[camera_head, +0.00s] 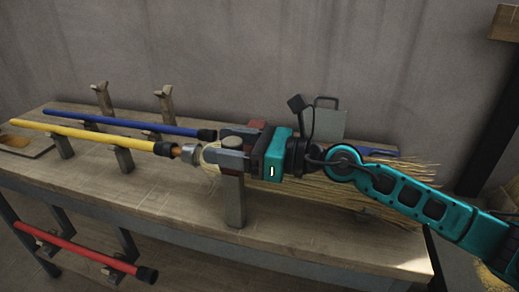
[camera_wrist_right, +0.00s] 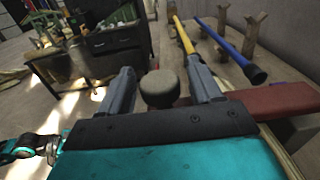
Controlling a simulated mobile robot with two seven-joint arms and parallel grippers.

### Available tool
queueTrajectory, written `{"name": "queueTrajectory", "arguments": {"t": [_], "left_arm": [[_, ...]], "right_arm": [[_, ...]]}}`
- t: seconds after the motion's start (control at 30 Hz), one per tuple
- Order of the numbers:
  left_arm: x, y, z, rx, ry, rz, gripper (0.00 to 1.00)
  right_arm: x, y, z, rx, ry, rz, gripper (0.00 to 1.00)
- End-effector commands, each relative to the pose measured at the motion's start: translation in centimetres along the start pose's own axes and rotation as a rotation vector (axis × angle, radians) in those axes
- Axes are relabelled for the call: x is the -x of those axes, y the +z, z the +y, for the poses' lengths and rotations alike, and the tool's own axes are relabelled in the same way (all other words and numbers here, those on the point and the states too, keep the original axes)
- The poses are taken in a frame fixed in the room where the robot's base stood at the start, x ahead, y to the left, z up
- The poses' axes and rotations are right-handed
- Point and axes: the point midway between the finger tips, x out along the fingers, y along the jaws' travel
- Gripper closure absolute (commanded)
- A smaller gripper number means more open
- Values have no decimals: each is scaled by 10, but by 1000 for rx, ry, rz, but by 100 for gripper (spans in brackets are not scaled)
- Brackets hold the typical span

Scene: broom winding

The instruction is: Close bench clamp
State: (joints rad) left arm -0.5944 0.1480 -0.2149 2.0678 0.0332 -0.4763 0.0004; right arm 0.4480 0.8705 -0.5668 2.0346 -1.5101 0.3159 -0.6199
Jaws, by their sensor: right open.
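My right gripper (camera_head: 208,152) reaches in from the right over the bench, its grey fingers apart and pointing left. In the wrist view, a rounded grey-brown knob (camera_wrist_right: 160,88) stands between the open fingers, apart from both. A dark red bar (camera_wrist_right: 292,99), seemingly part of the clamp, lies beside the gripper; red also shows behind it in the head view (camera_head: 258,124). A wooden post (camera_head: 233,203) stands below the fingers. The gripper hides much of the clamp, so I cannot tell its state. The yellow broom handle (camera_head: 95,134) ends at a metal collar near the fingertips. My left gripper is not visible.
A blue handle (camera_head: 130,123) lies behind the yellow one on wooden rests. Straw bristles (camera_head: 345,190) spread right, under my arm. A red handle (camera_head: 80,244) hangs on a lower rack. The bench top (camera_head: 130,190) is clear in front. A wall stands close behind.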

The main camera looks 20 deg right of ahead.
Motion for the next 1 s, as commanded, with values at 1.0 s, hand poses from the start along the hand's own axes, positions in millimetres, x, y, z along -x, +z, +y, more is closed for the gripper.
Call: {"name": "queueTrajectory", "arguments": {"t": [1.0], "left_arm": [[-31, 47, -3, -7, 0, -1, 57]], "right_arm": [[116, -2, 1, 1, 1, 3, 36]]}}
